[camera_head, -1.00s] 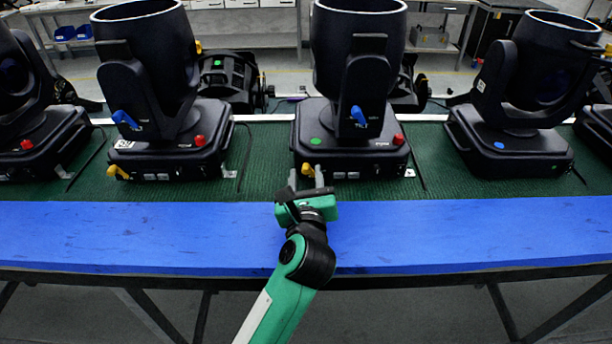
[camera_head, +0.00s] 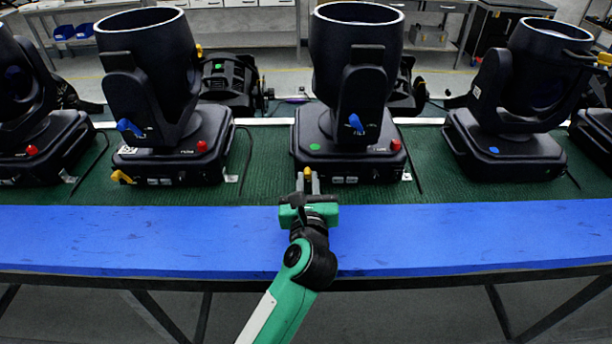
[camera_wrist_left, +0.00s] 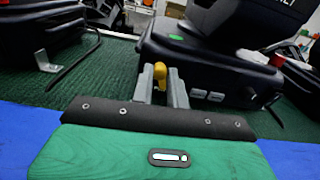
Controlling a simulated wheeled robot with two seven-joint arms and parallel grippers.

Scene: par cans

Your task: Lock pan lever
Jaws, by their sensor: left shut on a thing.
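The par can in front of my left gripper (camera_head: 308,184) is a black moving-head light (camera_head: 352,100) with a blue tilt lever (camera_head: 356,123) on its yoke and a red knob (camera_head: 395,145) on its base. Its yellow pan lever (camera_head: 307,173) sticks out at the front left of the base. My left gripper is shut on this lever, and the lever's yellow top shows between the two grey fingers. In the left wrist view the yellow lever (camera_wrist_left: 160,73) stands between the fingertips, its lower part hidden. My right gripper is not in view.
A similar light (camera_head: 165,100) with its own yellow lever (camera_head: 122,177) stands to the left, and another (camera_head: 515,100) to the right. All stand on a green mat (camera_head: 262,170). The blue table edge (camera_head: 140,235) in front is clear.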

